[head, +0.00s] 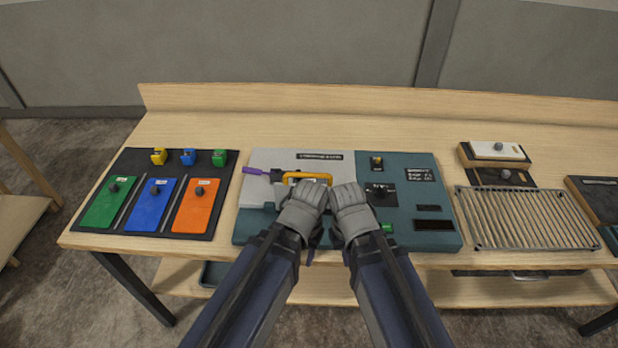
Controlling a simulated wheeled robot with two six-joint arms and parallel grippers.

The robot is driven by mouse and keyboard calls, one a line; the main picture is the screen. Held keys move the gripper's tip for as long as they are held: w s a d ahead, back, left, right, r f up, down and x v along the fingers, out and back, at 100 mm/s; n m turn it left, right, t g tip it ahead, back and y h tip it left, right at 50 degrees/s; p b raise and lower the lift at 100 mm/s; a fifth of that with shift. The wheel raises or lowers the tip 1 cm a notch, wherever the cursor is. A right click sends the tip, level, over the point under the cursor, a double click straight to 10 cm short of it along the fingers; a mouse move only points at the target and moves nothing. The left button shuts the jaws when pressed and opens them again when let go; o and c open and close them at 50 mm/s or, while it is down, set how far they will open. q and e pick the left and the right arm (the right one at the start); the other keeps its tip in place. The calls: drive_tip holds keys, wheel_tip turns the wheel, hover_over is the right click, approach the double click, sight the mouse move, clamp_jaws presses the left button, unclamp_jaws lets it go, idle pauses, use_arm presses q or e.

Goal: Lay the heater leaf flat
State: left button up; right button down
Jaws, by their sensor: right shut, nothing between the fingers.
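The console (410,208) lies in the middle of the bench, with a teal right side and a light grey panel (340,168) at the upper left. An orange-yellow handle (308,176) shows above my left gripper. I cannot tell for sure which part is the heater leaf or how it is tilted. My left gripper (308,194) is over the console, just below the handle; its fingers are hard to make out. My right gripper (346,194) is beside it, shut and empty. My grippers and arms hide the middle and front of the console.
A black board (229,190) with green, blue and orange plates lies on the left. A purple-handled tool (256,171) lies at the console's left. A wire rack (525,218) and small blocks (495,150) stand on the right. The bench's back strip is clear.

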use_arm(q)
drive_tip(key=shift+c, duration=0.2)
